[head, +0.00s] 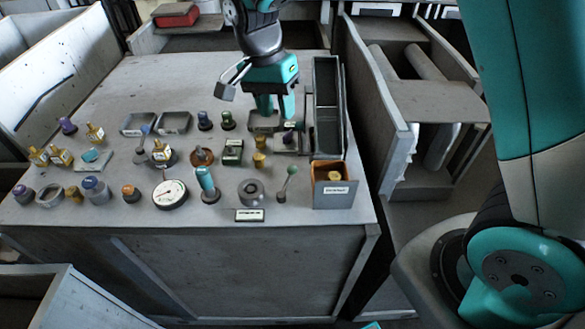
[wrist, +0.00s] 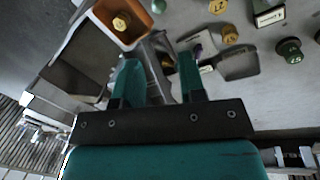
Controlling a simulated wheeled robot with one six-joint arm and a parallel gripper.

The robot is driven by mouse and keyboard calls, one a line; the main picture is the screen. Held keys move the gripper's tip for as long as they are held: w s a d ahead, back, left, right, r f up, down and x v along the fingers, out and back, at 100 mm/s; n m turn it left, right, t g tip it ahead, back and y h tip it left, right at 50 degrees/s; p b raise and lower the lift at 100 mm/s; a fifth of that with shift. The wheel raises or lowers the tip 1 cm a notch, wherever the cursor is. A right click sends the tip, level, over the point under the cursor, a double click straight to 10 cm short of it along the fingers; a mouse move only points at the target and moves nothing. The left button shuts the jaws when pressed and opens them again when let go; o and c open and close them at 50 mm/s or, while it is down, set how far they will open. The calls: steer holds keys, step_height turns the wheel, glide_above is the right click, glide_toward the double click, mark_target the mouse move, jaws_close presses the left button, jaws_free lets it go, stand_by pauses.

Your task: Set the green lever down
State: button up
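The green lever (head: 288,181), a thin tilted rod with a green ball on top and a grey base, is near the front edge of the table (head: 150,90), left of the orange box. A green ball that looks like its top shows at the upper edge of the wrist view (wrist: 158,6). My gripper (head: 276,112) is farther back, above the grey trays, apart from the lever. Its two teal fingers are spread in the wrist view (wrist: 160,78). A grey piece shows between them; I see no grip on it. The table spots under the fingers are partly hidden.
An orange-brown box (head: 333,184) with a gold nut stands at the front right, before a tall dark divided bin (head: 326,110). A grey tray with a purple-topped piece (head: 290,139) lies near my gripper. Several knobs and parts crowd the front; the back left of the table is clear.

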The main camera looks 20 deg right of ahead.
mark_target(292, 169)
steer(key=f+p, duration=0.1)
steer(key=f, duration=0.4)
steer(key=s+d+f+p, duration=0.1)
steer(key=f, duration=0.5)
steer(key=s+d+f+p, duration=0.1)
steer(key=f, duration=0.4)
steer(key=shift+s+d+f, duration=0.1)
steer(key=shift+s+f, duration=0.15)
steer(key=shift+f, duration=0.05)
jaws_close()
